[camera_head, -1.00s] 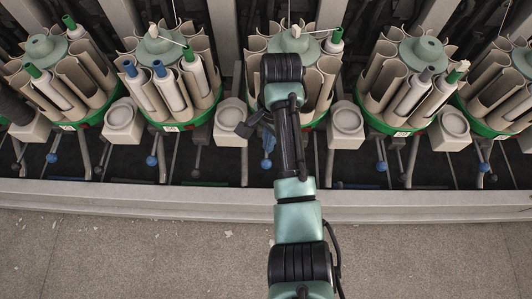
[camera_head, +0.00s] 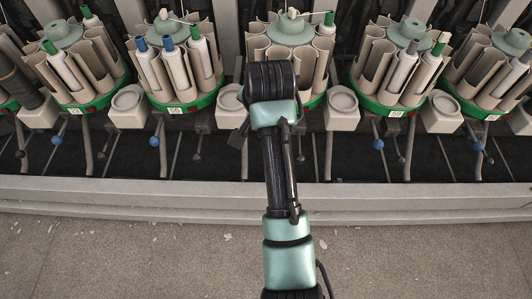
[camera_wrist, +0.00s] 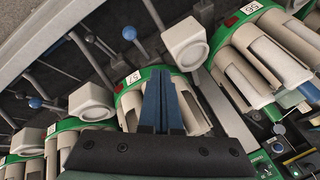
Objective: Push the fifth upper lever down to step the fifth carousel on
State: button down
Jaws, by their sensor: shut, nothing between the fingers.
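My gripper (camera_wrist: 162,72) is shut and empty; its two blue fingers lie together in the wrist view, in front of the carousel labelled 57 (camera_wrist: 153,76). A lever with a blue knob (camera_wrist: 129,33) stands beyond and left of the fingertips, apart from them in the picture. Another blue knob (camera_wrist: 36,102) is farther left. In the head view, blue-knobbed levers stand below the carousels, one left of my arm (camera_head: 154,141) and one right (camera_head: 378,144). My arm covers part of the middle carousel (camera_head: 289,32), and my fingertips are hidden there. I cannot tell which lever counts as fifth.
Lower grey-knobbed levers (camera_head: 301,158) hang near the blue ones. Beige boxes with round cups (camera_head: 342,107) stand between the carousels.

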notch_tip(320, 180, up, 15)
jog(key=w+n+t+b, duration=0.2)
jog(key=n+t+b, duration=0.1)
jog(key=t+b, duration=0.4)
jog(key=shift+w+a+r+n+t+y, duration=0.15)
jog(key=shift+w+a+n+t+y, duration=0.25)
jog(key=shift+t, duration=0.6)
jog(key=shift+s, duration=0.1)
jog(key=s+p, duration=0.2)
jog(key=s, duration=1.2)
